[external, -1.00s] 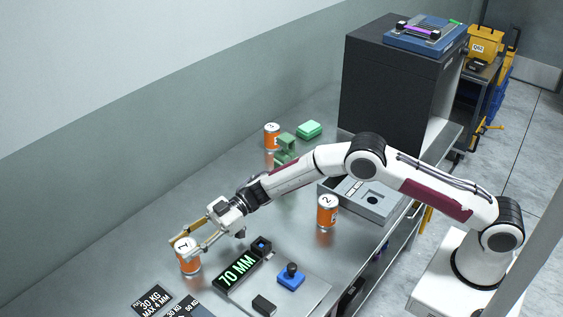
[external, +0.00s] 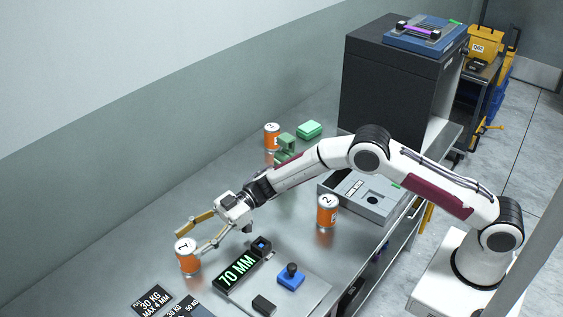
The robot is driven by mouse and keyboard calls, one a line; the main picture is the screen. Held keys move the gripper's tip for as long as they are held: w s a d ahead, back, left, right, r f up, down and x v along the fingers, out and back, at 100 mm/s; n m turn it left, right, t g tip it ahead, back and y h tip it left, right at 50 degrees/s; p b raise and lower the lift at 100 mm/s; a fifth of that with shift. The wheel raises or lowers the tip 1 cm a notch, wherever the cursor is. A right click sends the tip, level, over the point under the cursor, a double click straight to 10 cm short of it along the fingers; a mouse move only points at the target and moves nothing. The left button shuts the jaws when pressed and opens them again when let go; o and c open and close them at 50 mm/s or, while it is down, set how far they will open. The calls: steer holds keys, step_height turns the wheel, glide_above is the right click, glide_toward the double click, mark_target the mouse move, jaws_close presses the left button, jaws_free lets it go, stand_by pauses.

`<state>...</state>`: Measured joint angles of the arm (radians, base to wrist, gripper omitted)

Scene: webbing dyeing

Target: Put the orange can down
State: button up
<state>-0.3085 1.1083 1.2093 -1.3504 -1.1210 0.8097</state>
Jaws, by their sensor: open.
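An orange can (external: 187,257) with a white top marked 1 stands upright on the metal bench at the lower left. My gripper (external: 189,240) is open, its two long fingers spread, with the can at the fingertips. One finger reaches behind the can's upper left and the other ends by its right side; I cannot tell whether either touches it. A second orange can (external: 327,212), marked 2, stands near the grey tray. A third orange can (external: 272,136) stands at the back by the green things.
A display reading 70 MM (external: 238,267) and a plate with a blue joystick (external: 291,278) lie right of the can. Dark weight labels (external: 153,299) lie in front. A grey tray (external: 363,203) and black cabinet (external: 388,95) stand farther right. Bench behind the can is clear.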

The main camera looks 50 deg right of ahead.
steer(key=v, duration=0.9)
steer(key=shift+d, duration=0.2)
stand_by(0.6)
